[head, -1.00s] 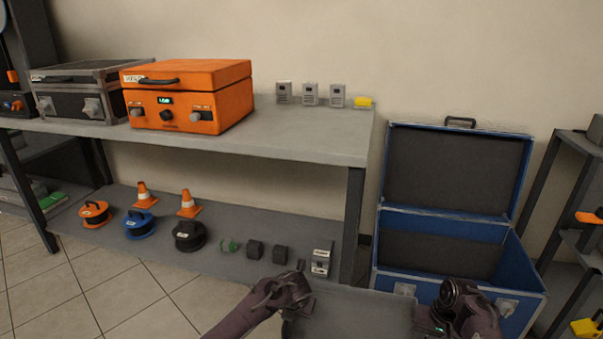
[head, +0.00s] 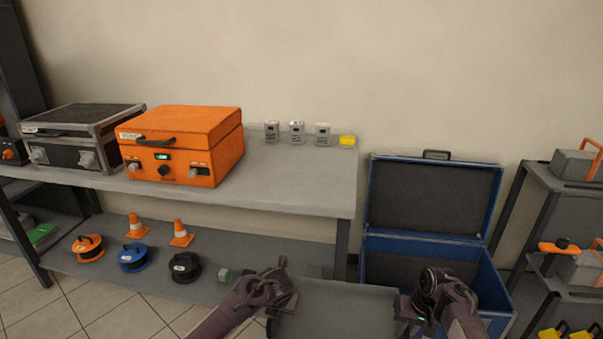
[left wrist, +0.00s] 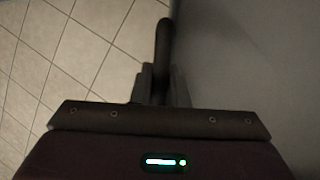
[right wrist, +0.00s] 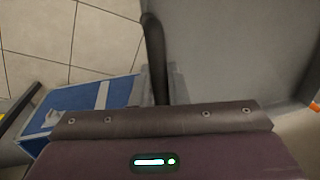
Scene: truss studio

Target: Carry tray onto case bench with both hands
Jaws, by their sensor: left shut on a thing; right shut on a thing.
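The dark grey tray (head: 335,308) is held level at the bottom of the head view, in front of the bench and the blue case. My left gripper (head: 282,292) is shut on a dark handle (left wrist: 165,45) at the tray's left edge. My right gripper (head: 405,304) is shut on the matching handle (right wrist: 155,50) at the right edge. The tray's surface looks bare; its near part is cut off. The grey bench (head: 290,185) carries an orange case (head: 180,150) and a black case (head: 80,140). Its right part is mostly clear.
An open blue case (head: 430,200) stands right of the bench, partly behind my right gripper. Reels and cones (head: 181,234) sit on the lower shelf. Another shelf (head: 560,185) stands far right.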

